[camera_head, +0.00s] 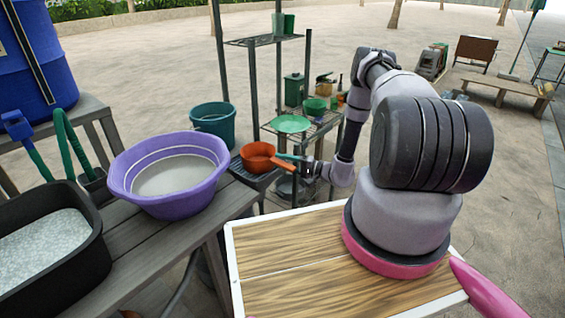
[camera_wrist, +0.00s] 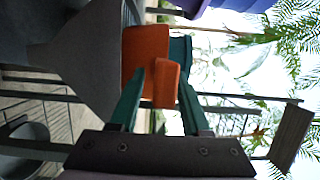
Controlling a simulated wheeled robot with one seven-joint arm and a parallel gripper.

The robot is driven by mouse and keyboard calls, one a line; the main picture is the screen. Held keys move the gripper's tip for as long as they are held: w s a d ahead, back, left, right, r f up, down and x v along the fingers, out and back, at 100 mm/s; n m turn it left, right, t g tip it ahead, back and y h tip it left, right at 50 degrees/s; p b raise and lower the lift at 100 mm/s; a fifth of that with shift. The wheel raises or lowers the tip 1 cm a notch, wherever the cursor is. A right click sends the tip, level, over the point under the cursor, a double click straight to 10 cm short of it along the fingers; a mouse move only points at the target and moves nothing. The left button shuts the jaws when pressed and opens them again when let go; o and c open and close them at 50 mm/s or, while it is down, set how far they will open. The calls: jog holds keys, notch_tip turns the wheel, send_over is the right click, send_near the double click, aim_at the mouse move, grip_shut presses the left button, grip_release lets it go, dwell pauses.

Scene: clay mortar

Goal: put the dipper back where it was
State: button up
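The orange dipper (camera_head: 258,156) is at the far end of the bench in the head view, over a small dark stand, with its handle (camera_head: 287,165) toward my gripper. I cannot tell whether its base touches the stand. My gripper (camera_head: 288,158) is at the handle. In the wrist view, my two green fingers (camera_wrist: 160,85) stand apart on either side of the orange handle (camera_wrist: 167,84), with a narrow gap showing beside the left finger. The dipper's cup (camera_wrist: 143,50) is beyond the fingertips.
A purple basin (camera_head: 122,184) of grey material and a black tub (camera_head: 95,262) stand on the grey bench. A teal bucket (camera_head: 213,117) is behind the dipper. A metal rack (camera_head: 263,40) with a green plate (camera_head: 291,124) stands close behind.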

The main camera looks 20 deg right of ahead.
jog(key=v, duration=1.2)
jog(key=shift+r, duration=0.15)
jog(key=s+a+r+n+g+h, duration=0.15)
jog(key=r+g, duration=0.25)
jog(key=r, duration=0.6)
jog(key=s+a+r+n+g+h, duration=0.1)
jog(key=a+r+n+g, duration=0.2)
jog(key=r, duration=0.8)
jog(key=s+a+r+n+g+h, duration=0.1)
jog(key=a+r+n+g, duration=0.2)
jog(key=r, duration=0.7)
jog(key=s+r+m+t+h, duration=0.4)
jog(key=s+r+h, duration=0.5)
jog(key=s+r, duration=1.1)
jog(key=shift+a+r+t, duration=0.35)
jog(key=shift+r+t, duration=0.7)
jog(key=shift+t, duration=0.15)
